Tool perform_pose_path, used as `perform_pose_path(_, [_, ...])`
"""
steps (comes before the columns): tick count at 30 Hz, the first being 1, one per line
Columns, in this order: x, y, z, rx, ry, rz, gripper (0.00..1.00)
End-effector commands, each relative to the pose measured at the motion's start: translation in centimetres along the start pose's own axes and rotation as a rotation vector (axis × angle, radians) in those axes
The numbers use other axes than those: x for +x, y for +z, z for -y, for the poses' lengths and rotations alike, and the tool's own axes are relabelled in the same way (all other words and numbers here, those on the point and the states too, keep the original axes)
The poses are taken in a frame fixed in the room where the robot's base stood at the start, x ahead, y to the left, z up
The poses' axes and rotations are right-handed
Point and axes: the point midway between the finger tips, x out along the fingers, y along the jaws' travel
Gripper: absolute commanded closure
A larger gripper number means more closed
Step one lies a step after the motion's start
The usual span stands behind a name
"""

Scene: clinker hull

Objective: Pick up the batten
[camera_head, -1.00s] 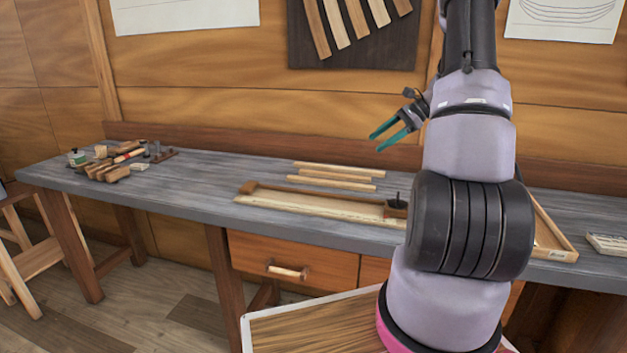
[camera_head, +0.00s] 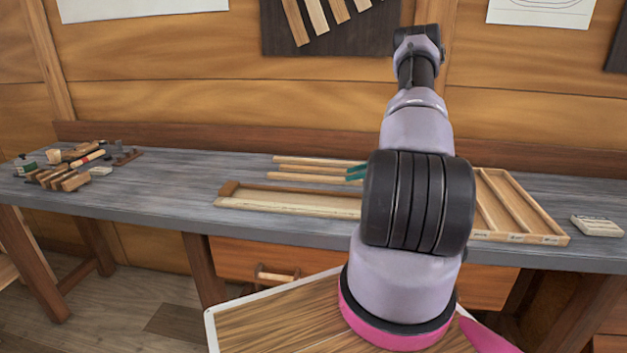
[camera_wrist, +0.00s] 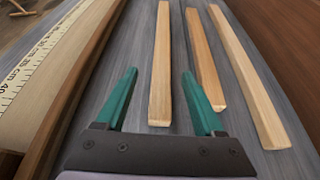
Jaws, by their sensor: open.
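Three pale wooden battens lie side by side on the grey bench: a near one (camera_head: 302,177), a middle one (camera_head: 305,169) and a far one (camera_head: 315,161). In the wrist view they are the left batten (camera_wrist: 160,60), the middle batten (camera_wrist: 202,60) and the right batten (camera_wrist: 245,75). My gripper (camera_wrist: 159,72) is open and empty, its teal fingers on either side of the left batten in the picture.
A long wooden tray (camera_head: 290,205) with a measuring scale (camera_wrist: 35,62) lies in front of the battens. A divided wooden rack (camera_head: 515,205) and a pale block (camera_head: 597,226) are at right. Tools (camera_head: 70,170) lie at far left. Bench left of the battens is clear.

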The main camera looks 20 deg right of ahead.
Motion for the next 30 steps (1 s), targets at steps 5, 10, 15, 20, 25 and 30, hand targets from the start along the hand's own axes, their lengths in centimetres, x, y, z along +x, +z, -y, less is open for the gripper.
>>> perform_pose_path(5, [1.9,-0.2,0.1,0.001,0.003,0.000,0.30])
perform_pose_path(10, [4.4,-0.3,0.3,0.000,0.002,-0.001,0.30])
perform_pose_path(15, [5.4,-0.3,0.3,0.000,0.000,-0.001,0.30])
perform_pose_path(20, [5.4,-0.3,0.3,0.000,0.000,-0.001,0.30])
perform_pose_path(25, [5.4,-0.3,0.3,0.000,0.000,0.000,0.84])
perform_pose_path(30, [5.3,-0.2,0.4,0.000,0.000,0.000,1.00])
